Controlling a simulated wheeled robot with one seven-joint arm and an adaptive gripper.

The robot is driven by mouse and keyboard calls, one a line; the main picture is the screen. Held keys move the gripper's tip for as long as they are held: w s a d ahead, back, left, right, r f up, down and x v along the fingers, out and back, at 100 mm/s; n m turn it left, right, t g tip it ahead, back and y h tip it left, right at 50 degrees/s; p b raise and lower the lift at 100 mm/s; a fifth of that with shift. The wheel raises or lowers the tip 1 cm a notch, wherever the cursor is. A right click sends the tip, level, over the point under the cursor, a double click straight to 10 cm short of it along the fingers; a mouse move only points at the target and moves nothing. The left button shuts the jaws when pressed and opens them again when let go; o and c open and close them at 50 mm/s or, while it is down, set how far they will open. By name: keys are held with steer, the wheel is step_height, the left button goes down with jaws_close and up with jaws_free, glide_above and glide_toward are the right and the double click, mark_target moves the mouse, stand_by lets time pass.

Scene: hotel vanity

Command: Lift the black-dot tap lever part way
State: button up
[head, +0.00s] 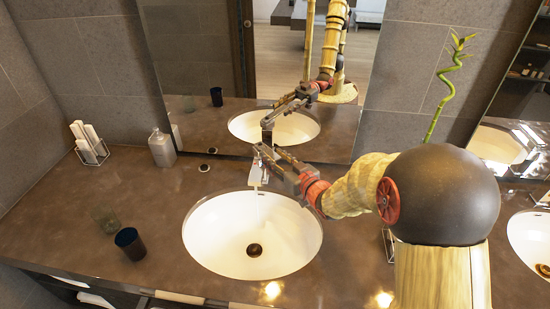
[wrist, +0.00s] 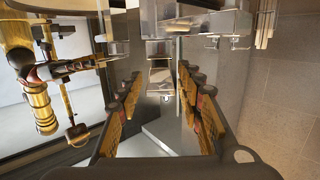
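The chrome tap (head: 257,174) stands at the back rim of the left basin. My gripper (head: 268,152) reaches in from the right, with its fingers over and around the top of the tap. In the wrist view my gripper (wrist: 160,72) has its two fingers well apart, and the shiny tap (wrist: 160,84) lies in the gap between their tips. I see space beside the tap there, so the fingers do not look closed on it. The lever is mostly hidden by the fingers in the head view, and I cannot make out a black dot or the lever's exact angle.
The white basin (head: 252,240) lies below. A soap bottle (head: 162,148), a holder with white items (head: 90,146) and a dark cup (head: 130,243) stand left on the brown counter (head: 165,205). The mirror (head: 190,50) behind reflects my arm. A green plant (head: 445,90) rises at right.

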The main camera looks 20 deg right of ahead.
steer(key=shift+o, duration=0.4)
steer(key=v, duration=1.2)
steer(key=shift+f, duration=0.1)
